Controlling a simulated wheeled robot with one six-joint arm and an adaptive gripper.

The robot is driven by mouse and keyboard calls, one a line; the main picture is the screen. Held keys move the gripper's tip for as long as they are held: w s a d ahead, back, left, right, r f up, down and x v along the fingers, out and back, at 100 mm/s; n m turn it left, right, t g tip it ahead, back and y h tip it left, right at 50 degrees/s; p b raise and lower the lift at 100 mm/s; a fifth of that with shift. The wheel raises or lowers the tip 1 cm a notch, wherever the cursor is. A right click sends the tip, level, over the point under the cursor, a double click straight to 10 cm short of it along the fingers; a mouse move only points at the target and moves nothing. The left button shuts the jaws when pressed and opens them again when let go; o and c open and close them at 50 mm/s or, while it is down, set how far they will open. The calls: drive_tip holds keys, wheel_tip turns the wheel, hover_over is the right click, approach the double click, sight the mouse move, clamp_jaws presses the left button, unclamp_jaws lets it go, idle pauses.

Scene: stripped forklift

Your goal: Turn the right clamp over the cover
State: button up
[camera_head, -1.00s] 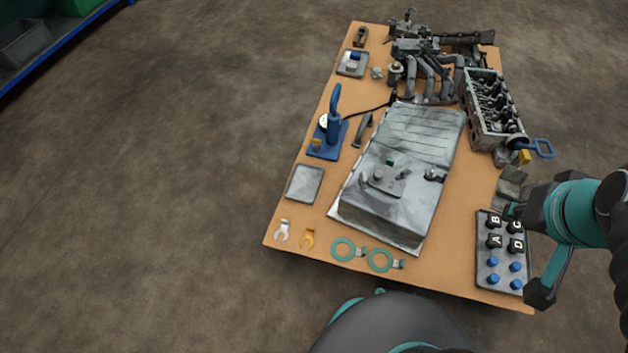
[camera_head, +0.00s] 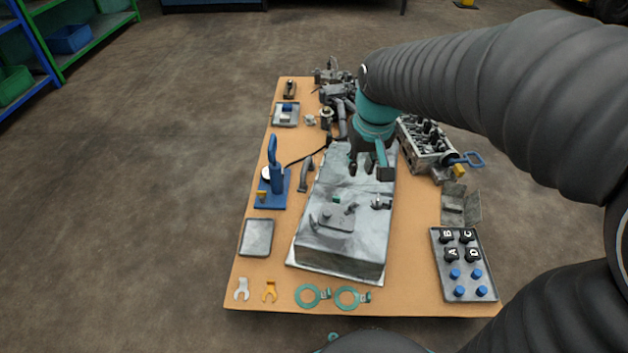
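The cover (camera_head: 345,245) is a large grey metal housing lying in the middle of the workbench. A small dark clamp with a pale top (camera_head: 379,203) sits at its right side; its exact turn is too small to tell. A flat grey plate with a knob (camera_head: 333,221) lies on the cover's raised front part, with a dark curved piece at its left. My gripper (camera_head: 370,168) points down above the cover's far part, behind the right clamp and apart from it. Its fingers look spread, with nothing seen held. My arm hides part of the cover's far end.
The cardboard-coloured bench (camera_head: 415,285) holds a lettered tray (camera_head: 463,236) at right, an engine head (camera_head: 428,148) behind it, a blue upright tool (camera_head: 275,178) at left, and two green rings (camera_head: 308,295) in front. Bare bench lies between cover and lettered tray.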

drive_tip(key=w+a+f+n+g, duration=0.1)
drive_tip(key=w+a+f, duration=0.45)
drive_tip(key=f, duration=0.25)
drive_tip(key=g+b, duration=0.2)
hover_over(314, 218)
wheel_tip(314, 218, down, 10)
drive_tip(key=shift+n, duration=0.4)
wheel_tip(314, 218, down, 14)
drive_tip(key=shift+r+b, duration=0.25)
drive_tip(key=shift+b, duration=0.5)
clamp_jaws()
